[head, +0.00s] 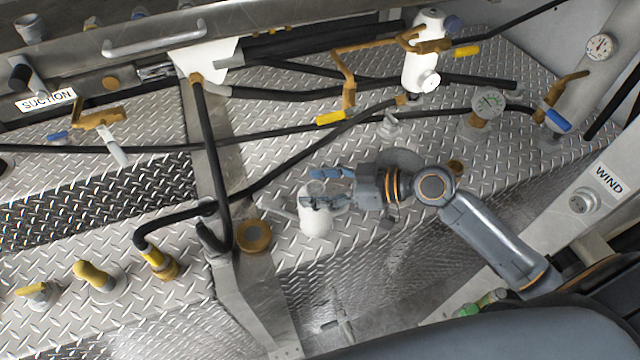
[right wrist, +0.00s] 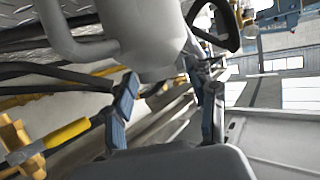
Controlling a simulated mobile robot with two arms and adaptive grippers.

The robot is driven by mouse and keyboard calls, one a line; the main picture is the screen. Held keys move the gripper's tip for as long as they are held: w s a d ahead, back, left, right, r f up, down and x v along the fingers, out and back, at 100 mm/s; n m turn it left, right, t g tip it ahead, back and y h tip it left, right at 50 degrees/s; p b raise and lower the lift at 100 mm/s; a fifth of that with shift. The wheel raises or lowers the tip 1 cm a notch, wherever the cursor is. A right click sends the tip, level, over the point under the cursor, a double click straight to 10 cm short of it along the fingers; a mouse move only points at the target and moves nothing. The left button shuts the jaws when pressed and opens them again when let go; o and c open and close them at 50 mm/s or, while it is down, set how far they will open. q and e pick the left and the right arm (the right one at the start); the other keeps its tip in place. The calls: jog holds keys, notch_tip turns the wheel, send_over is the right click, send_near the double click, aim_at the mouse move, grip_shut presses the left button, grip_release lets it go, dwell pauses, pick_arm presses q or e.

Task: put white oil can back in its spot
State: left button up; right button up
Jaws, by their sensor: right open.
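The white oil can (head: 317,222) is at the middle of the head view, over the diamond-plate deck. I cannot tell whether it rests on the deck. My right gripper (head: 319,188) is open at the can's upper part, its blue fingertips apart and partly covering the can. In the right wrist view the can (right wrist: 145,35) looms large just ahead of the open fingers (right wrist: 168,98), with its curved handle to the left. I cannot tell whether either finger touches it. My left gripper is not in view.
Black hoses (head: 290,160) cross the deck behind the can. A brass-coloured round cap (head: 253,236) is just left of it. Yellow fittings (head: 95,276) are at the lower left.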

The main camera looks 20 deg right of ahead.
jog(key=shift+r, duration=0.15)
jog(key=shift+s+d, duration=0.15)
jog(key=shift+d, duration=0.1)
jog(key=b+v, duration=0.3)
jog(key=v, duration=0.8)
jog(key=shift+s+d, duration=0.2)
jog(key=shift+r, duration=0.1)
